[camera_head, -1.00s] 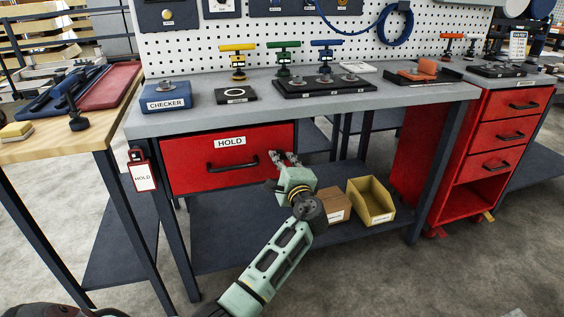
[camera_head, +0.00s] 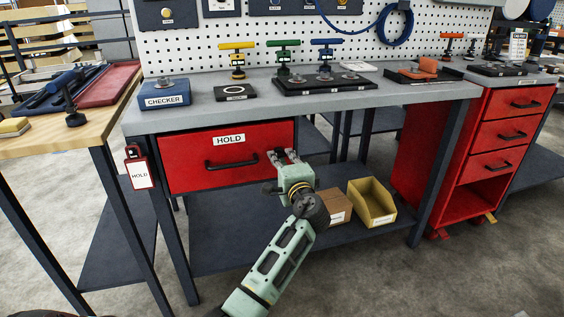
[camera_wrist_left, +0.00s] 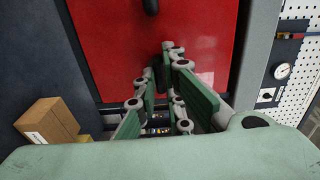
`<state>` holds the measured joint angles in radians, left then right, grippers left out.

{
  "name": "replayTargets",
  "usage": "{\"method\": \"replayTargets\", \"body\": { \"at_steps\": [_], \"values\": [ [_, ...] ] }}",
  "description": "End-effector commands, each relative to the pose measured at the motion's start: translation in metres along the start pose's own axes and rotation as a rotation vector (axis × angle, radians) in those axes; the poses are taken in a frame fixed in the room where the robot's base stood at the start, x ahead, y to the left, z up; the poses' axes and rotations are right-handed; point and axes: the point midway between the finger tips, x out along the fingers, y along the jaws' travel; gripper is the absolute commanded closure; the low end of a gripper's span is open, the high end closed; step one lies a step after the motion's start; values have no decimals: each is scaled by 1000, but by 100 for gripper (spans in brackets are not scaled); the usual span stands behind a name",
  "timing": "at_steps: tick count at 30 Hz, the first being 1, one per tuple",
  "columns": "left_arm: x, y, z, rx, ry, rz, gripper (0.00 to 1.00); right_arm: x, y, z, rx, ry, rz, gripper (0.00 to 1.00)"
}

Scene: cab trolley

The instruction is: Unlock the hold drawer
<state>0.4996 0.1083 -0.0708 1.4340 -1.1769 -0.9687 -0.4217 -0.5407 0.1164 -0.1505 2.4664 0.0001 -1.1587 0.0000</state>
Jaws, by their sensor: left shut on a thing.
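The red HOLD drawer (camera_head: 185,165) is shut under the grey workbench, with a black bar handle (camera_head: 230,164) on its front. My left gripper (camera_head: 284,153) is at the right part of the drawer front, right of the handle. In the left wrist view my left gripper (camera_wrist_left: 170,62) has its fingers close together against the red front (camera_wrist_left: 115,45). They are shut on a small part there, mostly hidden by the fingers, so I cannot tell its shape. A red-framed HOLD tag (camera_head: 140,173) hangs at the bench's left front leg. My right gripper is out of view.
A brown box (camera_head: 334,204) and a yellow bin (camera_head: 371,203) stand on the lower shelf, right of my left arm. A blue CHECKER block (camera_head: 165,96) and several coloured-handled tools stand on the bench top. A red drawer cabinet (camera_head: 430,150) stands to the right.

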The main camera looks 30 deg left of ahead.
Motion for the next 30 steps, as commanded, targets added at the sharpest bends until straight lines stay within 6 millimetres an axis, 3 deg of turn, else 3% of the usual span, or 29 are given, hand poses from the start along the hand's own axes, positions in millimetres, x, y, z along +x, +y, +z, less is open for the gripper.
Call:
{"method": "replayTargets", "body": {
  "at_steps": [7,8,14,24,30],
  "values": [
    [0,1,0,-6,-1,4,100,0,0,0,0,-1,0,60],
    [0,1,0,-5,-1,4,89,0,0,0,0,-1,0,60],
    [0,1,0,-4,-1,3,73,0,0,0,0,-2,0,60],
    [-3,0,0,-2,0,2,73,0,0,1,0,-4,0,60],
    [-32,1,-1,-3,2,3,73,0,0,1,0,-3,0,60]
  ]
}}
